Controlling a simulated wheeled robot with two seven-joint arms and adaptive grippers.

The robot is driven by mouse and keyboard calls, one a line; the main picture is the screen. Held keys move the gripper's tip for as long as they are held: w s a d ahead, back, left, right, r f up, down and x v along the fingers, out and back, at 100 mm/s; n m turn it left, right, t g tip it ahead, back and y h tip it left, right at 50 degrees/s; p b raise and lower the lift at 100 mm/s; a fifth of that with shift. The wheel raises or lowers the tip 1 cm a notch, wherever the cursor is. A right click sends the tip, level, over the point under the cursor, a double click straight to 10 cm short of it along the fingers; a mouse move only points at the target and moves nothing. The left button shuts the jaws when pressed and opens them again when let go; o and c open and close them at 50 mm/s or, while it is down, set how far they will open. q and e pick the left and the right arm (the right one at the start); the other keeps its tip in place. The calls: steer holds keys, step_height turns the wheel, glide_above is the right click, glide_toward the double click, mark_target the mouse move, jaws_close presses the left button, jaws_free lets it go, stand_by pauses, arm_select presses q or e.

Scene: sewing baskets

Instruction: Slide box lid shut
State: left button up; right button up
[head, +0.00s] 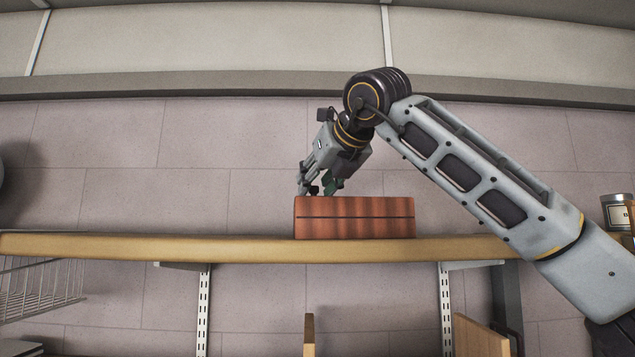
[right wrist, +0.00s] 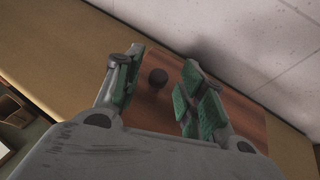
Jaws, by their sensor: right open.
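A red-brown wooden box (head: 355,220) with dark vertical stripes and a thin dark line along its front sits on a wooden shelf (head: 150,247). In the right wrist view its brown top (right wrist: 235,100) carries a round dark knob (right wrist: 157,77). My right gripper (head: 315,189) is over the left part of the box, pointing down. Its green-padded fingers (right wrist: 162,65) are open, and the knob shows between them with space on both sides. I cannot tell whether the lid is open; my gripper hides part of the top. My left gripper is not in view.
A tiled wall stands behind the shelf. The shelf is clear to the left of the box. A labelled jar (head: 616,212) stands at the far right, beyond my right arm. A wire basket (head: 40,288) is below the shelf at the left.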

steer(key=shift+s, duration=0.15)
steer(key=v, duration=1.1)
steer(key=shift+s+d, duration=0.2)
steer(key=shift+s, duration=0.15)
steer(key=shift+r, duration=0.1)
stand_by(0.3)
